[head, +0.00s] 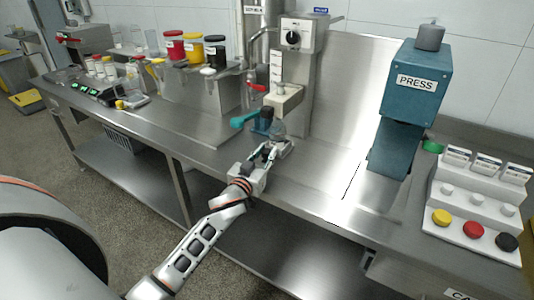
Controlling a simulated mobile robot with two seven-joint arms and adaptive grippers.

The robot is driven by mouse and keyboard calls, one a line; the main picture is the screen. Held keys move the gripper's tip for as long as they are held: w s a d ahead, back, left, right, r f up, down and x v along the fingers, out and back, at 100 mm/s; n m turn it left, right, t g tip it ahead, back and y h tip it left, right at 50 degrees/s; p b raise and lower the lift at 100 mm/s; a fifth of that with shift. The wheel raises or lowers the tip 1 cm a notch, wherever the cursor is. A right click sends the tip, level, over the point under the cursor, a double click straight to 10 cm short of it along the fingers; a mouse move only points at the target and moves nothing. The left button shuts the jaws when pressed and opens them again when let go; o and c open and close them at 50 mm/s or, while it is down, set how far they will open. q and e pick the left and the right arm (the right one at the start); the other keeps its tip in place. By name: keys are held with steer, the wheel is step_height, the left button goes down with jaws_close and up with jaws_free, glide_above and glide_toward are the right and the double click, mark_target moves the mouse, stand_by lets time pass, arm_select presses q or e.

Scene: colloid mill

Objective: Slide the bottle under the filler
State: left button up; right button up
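The filler (283,98) stands at the middle back of the steel bench, with a pale block and a clear marked column above it. A small clear rounded thing (278,129), apparently the bottle, is low under the filler's block, beside a dark blue part (262,122) and a teal handle (243,120). My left gripper (269,150) reaches in from the front, its fingertips just in front of the bottle. Whether the fingers touch the bottle, or how far apart they are, is too small to tell. My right gripper is not in view.
A blue press (413,82) stands right of the filler, with a white rack (474,208) of caps at far right. A raised shelf (195,88) with red, yellow and black jars is to the left. The bench between filler and press is clear.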

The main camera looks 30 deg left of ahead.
arm_select(q)
steer(key=o, duration=0.4)
steer(key=shift+a+r, duration=0.1)
steer(key=shift+a, duration=0.25)
steer(key=shift+d, duration=0.1)
steer(key=s, duration=0.4)
steer(key=s+d, duration=0.1)
steer(key=s, duration=0.7)
steer(key=shift+d, duration=0.25)
